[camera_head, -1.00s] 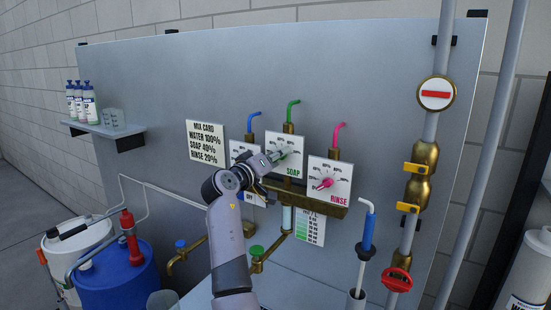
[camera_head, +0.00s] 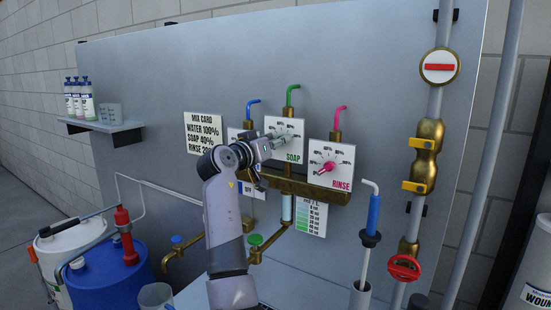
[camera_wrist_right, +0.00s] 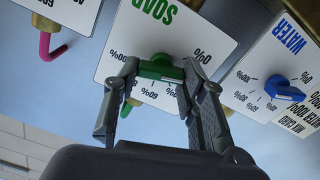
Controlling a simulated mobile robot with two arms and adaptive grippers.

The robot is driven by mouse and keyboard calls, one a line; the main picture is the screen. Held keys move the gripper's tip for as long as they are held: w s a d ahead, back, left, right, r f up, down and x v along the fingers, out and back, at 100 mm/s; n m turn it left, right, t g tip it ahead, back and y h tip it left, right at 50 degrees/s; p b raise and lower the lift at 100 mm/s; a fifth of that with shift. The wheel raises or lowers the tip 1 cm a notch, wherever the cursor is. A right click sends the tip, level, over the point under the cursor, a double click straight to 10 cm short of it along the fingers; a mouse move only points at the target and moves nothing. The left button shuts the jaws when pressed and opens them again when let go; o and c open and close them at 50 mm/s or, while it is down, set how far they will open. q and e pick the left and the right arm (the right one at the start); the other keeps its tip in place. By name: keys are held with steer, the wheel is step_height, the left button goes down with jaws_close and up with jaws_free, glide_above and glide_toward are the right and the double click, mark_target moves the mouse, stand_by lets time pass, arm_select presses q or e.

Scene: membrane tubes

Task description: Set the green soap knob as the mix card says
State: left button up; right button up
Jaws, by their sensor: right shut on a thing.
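The green soap knob (camera_wrist_right: 160,69) sits on the white SOAP dial (camera_wrist_right: 130,32) in the right wrist view. My right gripper (camera_wrist_right: 161,78) is shut on it, one finger at each end. The fingers cover part of the scale, so I cannot tell where the knob points. In the head view my right gripper (camera_head: 274,140) reaches the SOAP dial (camera_head: 293,127) and mostly hides the knob. The mix card (camera_head: 205,131) on the panel's left reads water 100%, soap 40%, rinse 20%, its last line partly covered by my arm. My left gripper is not in view.
The RINSE dial with its pink knob (camera_head: 329,167) is close on the right. The blue water knob (camera_wrist_right: 287,92) is beside the soap dial. Brass valves (camera_head: 425,157) and a red handwheel (camera_head: 403,268) are further right. A blue drum (camera_head: 108,275) stands lower left.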

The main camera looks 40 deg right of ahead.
steer(key=shift+s+f+m+b, duration=0.1)
steer(key=shift+s+m+b, duration=0.05)
steer(key=shift+m+b, duration=4.6)
steer(key=shift+m+p, duration=0.7)
steer(key=shift+m, duration=0.15)
steer(key=o, duration=1.2)
steer(key=shift+c, duration=0.2)
